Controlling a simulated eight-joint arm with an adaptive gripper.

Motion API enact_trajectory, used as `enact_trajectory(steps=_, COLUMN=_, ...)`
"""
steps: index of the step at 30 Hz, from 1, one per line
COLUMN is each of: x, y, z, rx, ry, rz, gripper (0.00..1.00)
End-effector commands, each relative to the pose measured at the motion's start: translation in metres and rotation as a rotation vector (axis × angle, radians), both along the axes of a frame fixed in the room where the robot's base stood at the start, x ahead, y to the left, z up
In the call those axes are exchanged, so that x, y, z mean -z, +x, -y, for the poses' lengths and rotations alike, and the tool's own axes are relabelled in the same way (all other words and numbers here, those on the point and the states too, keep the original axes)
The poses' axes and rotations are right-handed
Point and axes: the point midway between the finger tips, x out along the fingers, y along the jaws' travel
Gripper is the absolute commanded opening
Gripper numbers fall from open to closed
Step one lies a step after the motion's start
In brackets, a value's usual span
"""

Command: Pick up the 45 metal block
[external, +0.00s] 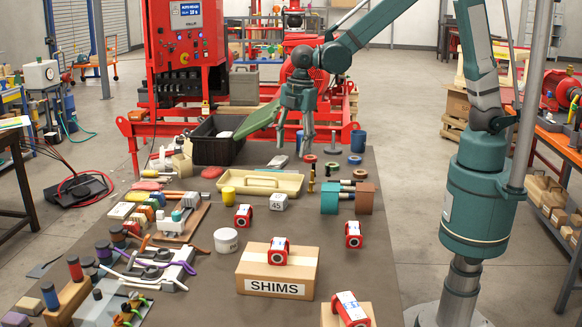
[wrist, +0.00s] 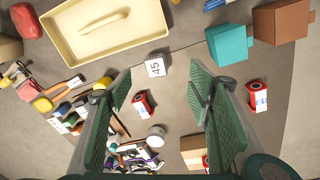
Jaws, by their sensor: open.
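The 45 metal block (external: 278,202) is a small pale cube with "45" on its face. It sits on the dark table top, in front of the cream tray. In the wrist view the block (wrist: 156,66) lies just beyond the open fingers, near the middle, with its number turned sideways. My gripper (external: 297,146) hangs above the far part of the table, beyond the block and tray. In the wrist view my gripper (wrist: 160,95) shows two green ribbed fingers spread wide with nothing held between them.
The cream tray (external: 290,181) is close behind the block. A yellow cup (external: 228,194), a white tub (external: 226,240), red-and-white parts (external: 243,217) and a SHIMS box (external: 262,270) stand around it. Teal and brown blocks (external: 365,198) are to the right. Bare table surrounds the block's front side.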

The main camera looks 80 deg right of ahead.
Motion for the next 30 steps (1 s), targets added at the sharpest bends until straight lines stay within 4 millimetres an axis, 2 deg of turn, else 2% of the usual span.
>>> enact_trajectory(steps=1, x=0.011, y=0.006, z=-0.004, rx=-0.02, ry=-0.003, rz=-0.009, gripper=0.51)
enact_trajectory(steps=9, x=0.063, y=0.029, z=-0.023, rx=-0.146, ry=-0.022, rz=-0.06, gripper=0.51)
enact_trajectory(steps=15, x=0.095, y=0.041, z=-0.034, rx=-0.22, ry=-0.03, rz=-0.092, gripper=0.51)
enact_trajectory(steps=21, x=0.11, y=0.045, z=-0.039, rx=-0.257, ry=-0.034, rz=-0.106, gripper=0.51)
enact_trajectory(steps=30, x=0.111, y=0.045, z=-0.04, rx=-0.261, ry=-0.035, rz=-0.108, gripper=0.51)
